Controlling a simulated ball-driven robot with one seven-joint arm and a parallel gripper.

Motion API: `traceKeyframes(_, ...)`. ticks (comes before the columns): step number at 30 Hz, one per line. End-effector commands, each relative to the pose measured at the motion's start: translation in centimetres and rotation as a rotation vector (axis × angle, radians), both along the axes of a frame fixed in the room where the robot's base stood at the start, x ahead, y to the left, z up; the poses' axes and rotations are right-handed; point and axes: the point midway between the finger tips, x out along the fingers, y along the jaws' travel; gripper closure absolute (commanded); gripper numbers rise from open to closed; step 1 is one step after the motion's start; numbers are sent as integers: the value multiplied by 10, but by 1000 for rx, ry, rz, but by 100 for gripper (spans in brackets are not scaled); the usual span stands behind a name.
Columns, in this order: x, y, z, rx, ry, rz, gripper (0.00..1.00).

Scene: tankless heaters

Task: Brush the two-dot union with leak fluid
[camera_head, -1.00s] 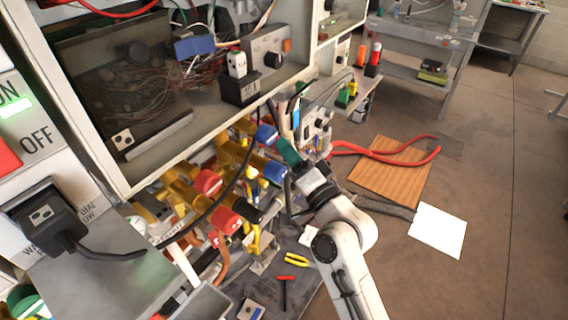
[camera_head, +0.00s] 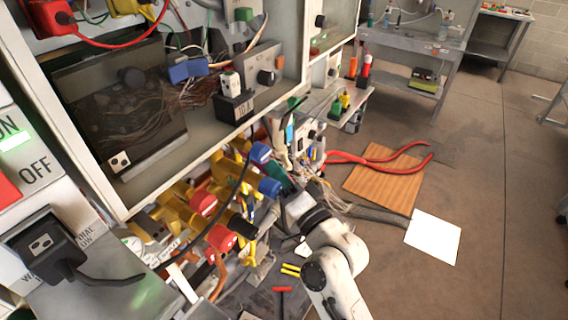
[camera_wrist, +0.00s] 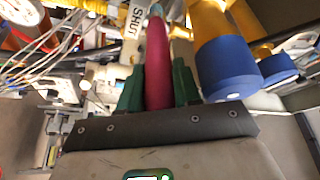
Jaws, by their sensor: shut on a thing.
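My gripper (camera_wrist: 158,88) has green fingers shut on a dark red handle (camera_wrist: 157,55) in the wrist view. The handle points up the picture to a pale tip at the top edge, partly cut off. I take it to be the brush. In the head view my gripper (camera_head: 284,180) is beside the blue-ended fittings, and the handle is hard to make out. Yellow fittings carry blue ends (camera_head: 260,153) and red ends (camera_head: 203,203). A large blue end (camera_wrist: 228,70) is right of the handle in the wrist view, apart from it. I cannot tell which union bears two dots.
The heater cabinet (camera_head: 205,140) overhangs the fittings. A black cable (camera_head: 236,190) crosses in front of them. Two-dot tags show on the black plug (camera_head: 41,245) and cabinet panel (camera_head: 119,162). Yellow-handled (camera_head: 291,270) and red-handled (camera_head: 282,290) tools lie below.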

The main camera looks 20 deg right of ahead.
Motion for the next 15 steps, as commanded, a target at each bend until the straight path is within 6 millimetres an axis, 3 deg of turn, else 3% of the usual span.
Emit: traceKeyframes(15,-10,-6,-3,2,-1,-1,100)
